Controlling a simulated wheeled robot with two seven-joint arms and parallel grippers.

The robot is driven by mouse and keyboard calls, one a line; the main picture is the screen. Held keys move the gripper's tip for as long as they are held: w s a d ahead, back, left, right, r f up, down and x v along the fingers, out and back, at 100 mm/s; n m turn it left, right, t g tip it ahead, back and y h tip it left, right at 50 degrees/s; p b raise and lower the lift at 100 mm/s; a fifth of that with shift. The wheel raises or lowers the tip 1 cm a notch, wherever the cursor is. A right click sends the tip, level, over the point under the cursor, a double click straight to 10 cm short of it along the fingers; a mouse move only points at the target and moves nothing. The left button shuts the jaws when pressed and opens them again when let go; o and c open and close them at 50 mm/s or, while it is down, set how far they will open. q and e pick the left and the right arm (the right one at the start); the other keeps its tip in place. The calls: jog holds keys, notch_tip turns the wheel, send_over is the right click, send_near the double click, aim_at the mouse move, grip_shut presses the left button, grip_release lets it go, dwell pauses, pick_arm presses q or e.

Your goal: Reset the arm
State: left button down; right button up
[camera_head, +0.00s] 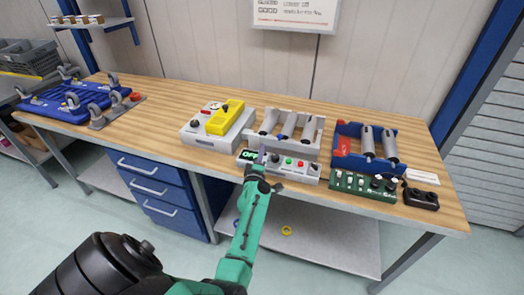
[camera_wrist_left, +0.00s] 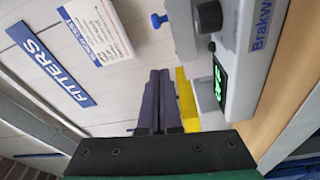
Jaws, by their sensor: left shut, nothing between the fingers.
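My left arm is green and reaches up from the bottom of the head view to the front edge of the workbench. My left gripper (camera_head: 262,157) is at the grey control panel (camera_head: 300,170), which has a lit green display reading OFF and several coloured buttons. In the left wrist view the two dark fingers (camera_wrist_left: 158,100) lie together, shut and empty. The panel's green display (camera_wrist_left: 220,82) is right of them there. I cannot tell whether the fingertips touch the panel. My right gripper is not in view.
The wooden bench (camera_head: 160,115) also holds a grey box with a yellow block (camera_head: 225,118), a grey roller stand (camera_head: 290,125), a blue roller stand (camera_head: 365,147), a green switch box (camera_head: 363,186) and a blue rack (camera_head: 70,100). Blue drawers (camera_head: 160,190) stand below. The bench's left middle is clear.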

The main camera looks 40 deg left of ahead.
pick_arm(q)
jog(key=s+d+f+m+g+h, duration=0.2)
jog(key=s+d+m+h, duration=0.1)
jog(key=d+m+h, duration=0.4)
jog(key=s+d+f+m+g+h, duration=0.1)
jog(key=s+d+m+h, duration=0.2)
jog(key=d+m, duration=0.4)
jog(key=s+d+f+m+g+y, duration=0.15)
jog(key=s+m+g, duration=0.35)
jog(key=s, duration=0.6)
jog(key=s+d+f+m+g+h, duration=0.15)
jog(key=s+m+g, duration=0.3)
jog(key=s, duration=0.65)
jog(key=s+f+g+y+b, duration=0.1)
jog(key=s+f, duration=0.1)
jog(key=f, duration=1.2)
jog(key=s+f+g+b, duration=0.1)
jog(key=s+f, duration=0.1)
jog(key=f, duration=1.1)
jog(key=s+a+f+g, duration=0.1)
jog(key=s+a+f, duration=0.1)
jog(key=s+f, duration=1.1)
jog(key=shift+s+a+f+b, duration=0.2)
jog(key=shift+s+f+b, duration=0.1)
jog(key=shift+s, duration=0.95)
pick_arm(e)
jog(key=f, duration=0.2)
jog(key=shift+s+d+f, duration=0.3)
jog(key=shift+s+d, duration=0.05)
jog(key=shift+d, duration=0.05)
